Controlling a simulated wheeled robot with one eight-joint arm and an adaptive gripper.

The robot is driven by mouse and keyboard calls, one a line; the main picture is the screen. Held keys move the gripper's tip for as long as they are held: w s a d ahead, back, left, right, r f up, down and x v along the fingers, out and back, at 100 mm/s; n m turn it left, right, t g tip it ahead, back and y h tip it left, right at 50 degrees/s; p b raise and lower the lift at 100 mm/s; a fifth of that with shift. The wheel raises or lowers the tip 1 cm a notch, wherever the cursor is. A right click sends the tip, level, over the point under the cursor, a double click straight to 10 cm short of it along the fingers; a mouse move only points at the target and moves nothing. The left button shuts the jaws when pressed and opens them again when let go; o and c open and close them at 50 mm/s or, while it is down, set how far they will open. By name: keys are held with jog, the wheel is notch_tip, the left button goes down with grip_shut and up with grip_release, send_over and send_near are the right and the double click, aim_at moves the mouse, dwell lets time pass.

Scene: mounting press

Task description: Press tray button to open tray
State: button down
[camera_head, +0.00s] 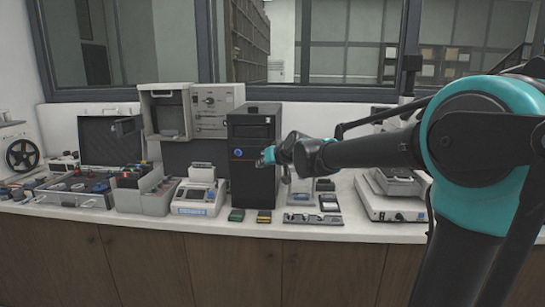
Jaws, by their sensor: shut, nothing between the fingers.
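A black tower case (254,185) stands upright on the counter, a little left of the picture's middle. A wide drive front (252,130) sits across its upper part, and no tray is seen sticking out. A round blue-lit button (239,153) shows on the front below it. I cannot tell which small mark is the tray button. My gripper (265,156) is shut and empty. It is in front of the case, just right of the blue button, and covers part of the right side. I cannot tell whether it touches the case.
A label-printer-like device (199,196) and a grey toolbox (157,187) stand left of the case. Small parts and a metal plate (313,219) lie in front and to the right. A white scale-like device (388,204) stands farther right, behind my arm.

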jog(key=shift+w, duration=0.1)
jog(key=w, duration=0.8)
jog(key=shift+w+d, duration=0.15)
jog(key=shift+w, duration=0.15)
dwell(1.5)
jog(key=shift+w, duration=0.4)
